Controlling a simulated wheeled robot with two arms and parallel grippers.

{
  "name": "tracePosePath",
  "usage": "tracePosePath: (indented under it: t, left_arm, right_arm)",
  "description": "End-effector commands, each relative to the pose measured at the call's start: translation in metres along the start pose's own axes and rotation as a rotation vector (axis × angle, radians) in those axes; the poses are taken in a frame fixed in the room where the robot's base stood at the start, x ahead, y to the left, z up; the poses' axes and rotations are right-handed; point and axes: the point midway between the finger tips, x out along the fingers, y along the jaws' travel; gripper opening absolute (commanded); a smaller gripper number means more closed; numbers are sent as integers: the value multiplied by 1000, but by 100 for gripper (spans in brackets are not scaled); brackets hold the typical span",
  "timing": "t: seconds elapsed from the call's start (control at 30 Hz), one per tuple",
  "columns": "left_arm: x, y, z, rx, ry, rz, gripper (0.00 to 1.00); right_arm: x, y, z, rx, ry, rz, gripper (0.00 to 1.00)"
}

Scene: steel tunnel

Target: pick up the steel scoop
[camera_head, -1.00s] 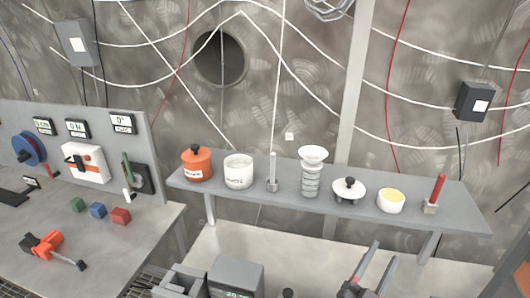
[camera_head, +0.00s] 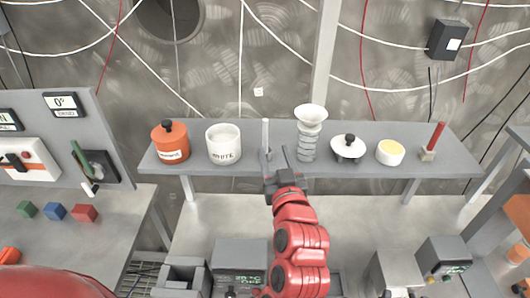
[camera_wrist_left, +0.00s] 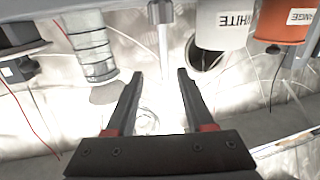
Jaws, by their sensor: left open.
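The steel scoop (camera_head: 265,136) stands upright on the grey shelf, its thin pale handle pointing up and its foot in a small grey holder. My left gripper (camera_head: 276,158) is open and empty at the shelf's front edge, just in front and slightly right of the scoop. In the left wrist view, which is upside down, the scoop handle (camera_wrist_left: 163,50) hangs from the top, in line with the gap between the open fingers (camera_wrist_left: 160,76). I cannot tell whether the handle is between the fingertips or beyond them. The scoop's foot is partly hidden by a finger. My right gripper is not in view.
On the shelf (camera_head: 225,182), the white pot (camera_head: 223,146) and orange pot (camera_head: 170,143) stand left of the scoop.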

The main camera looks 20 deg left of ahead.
Motion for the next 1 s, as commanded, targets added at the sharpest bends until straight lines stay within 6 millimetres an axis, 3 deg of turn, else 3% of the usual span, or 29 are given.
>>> tracePosePath:
  t: [0.2,0.33,0.4,0.63,0.83,1.0]
  left_arm:
    - [20,-2,2,4,4,-6,54]
    - [46,-4,0,8,1,-10,54]
    - [56,-2,-5,6,-3,-6,54]
    - [74,-2,-4,6,-4,-3,54]
    - [102,-8,-7,8,-8,-6,54]
    - [119,-7,-3,6,-5,-4,54]
  right_arm:
    - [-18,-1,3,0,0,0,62]
    - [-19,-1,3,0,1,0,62]
    - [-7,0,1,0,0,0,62]
    - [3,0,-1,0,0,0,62]
    - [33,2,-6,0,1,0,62]
    - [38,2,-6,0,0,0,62]
